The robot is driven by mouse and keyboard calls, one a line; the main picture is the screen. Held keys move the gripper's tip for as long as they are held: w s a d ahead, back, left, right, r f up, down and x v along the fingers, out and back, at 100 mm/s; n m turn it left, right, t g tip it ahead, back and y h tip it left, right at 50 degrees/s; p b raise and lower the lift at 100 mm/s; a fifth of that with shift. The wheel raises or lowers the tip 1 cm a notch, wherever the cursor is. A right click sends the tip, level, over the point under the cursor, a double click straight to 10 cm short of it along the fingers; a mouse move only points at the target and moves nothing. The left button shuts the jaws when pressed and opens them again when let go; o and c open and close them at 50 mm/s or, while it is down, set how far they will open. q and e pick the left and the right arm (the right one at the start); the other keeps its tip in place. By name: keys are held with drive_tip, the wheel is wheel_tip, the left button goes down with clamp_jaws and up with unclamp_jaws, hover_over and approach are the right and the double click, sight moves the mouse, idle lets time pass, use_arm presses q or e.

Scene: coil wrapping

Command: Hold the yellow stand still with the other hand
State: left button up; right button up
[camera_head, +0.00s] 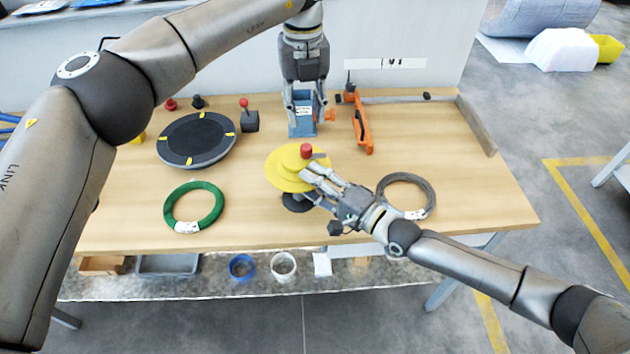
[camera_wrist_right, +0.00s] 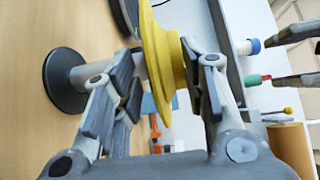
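The yellow stand (camera_head: 283,170) has wide yellow discs, a grey shaft and a round black base (camera_wrist_right: 62,82), and stands upright near the table's front middle. In the head view a red knob shows at its top. My right gripper (camera_head: 314,180) reaches it from the right. In the right wrist view, my right gripper (camera_wrist_right: 160,75) has its fingers apart with the yellow disc (camera_wrist_right: 160,60) between them. One finger is near the disc's top side, the other by the shaft, with a small gap to the disc. My left gripper (camera_head: 304,105) is farther back, its fingers astride a blue block (camera_head: 302,125); contact is unclear.
A green coil (camera_head: 180,222) lies at left and a grey coil (camera_head: 431,194) at right. A black turntable (camera_head: 196,140) sits behind the green coil. An orange tool (camera_head: 361,125) stands right of the blue block. Clear tabletop lies at the front right.

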drive_tip(key=v, duration=1.2)
